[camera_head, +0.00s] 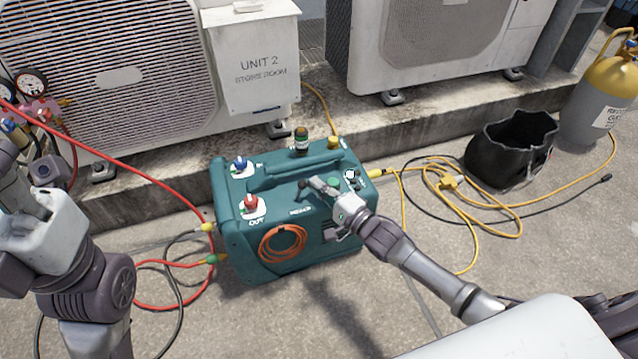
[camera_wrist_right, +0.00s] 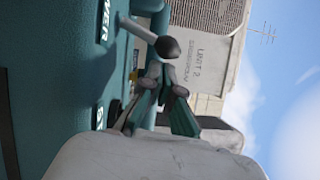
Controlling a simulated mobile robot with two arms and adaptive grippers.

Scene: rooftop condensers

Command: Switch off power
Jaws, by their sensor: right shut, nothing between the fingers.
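The teal recovery machine (camera_head: 285,205) stands on the ground in front of the condensers. Its top has a blue valve knob (camera_head: 239,163), a red valve knob (camera_head: 250,202) and a dial (camera_head: 352,176) at the right. My right gripper (camera_head: 330,190) is over the right part of this top. In the right wrist view, a metal lever with a black ball end (camera_wrist_right: 167,47) sticks out beside a partly visible label ending in "WER" (camera_wrist_right: 105,22). My right gripper (camera_wrist_right: 163,88) is shut and empty, its fingertips close to the ball; contact is unclear. My left gripper (camera_head: 25,200) is at the left edge, its fingers unclear.
Red and black hoses run left of the machine, near gauges (camera_head: 30,85). A yellow cable (camera_head: 470,210), black bag (camera_head: 512,148) and yellow-topped cylinder (camera_head: 600,95) are at right. The unit 2 box (camera_head: 255,60) and concrete ledge (camera_head: 430,120) are behind.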

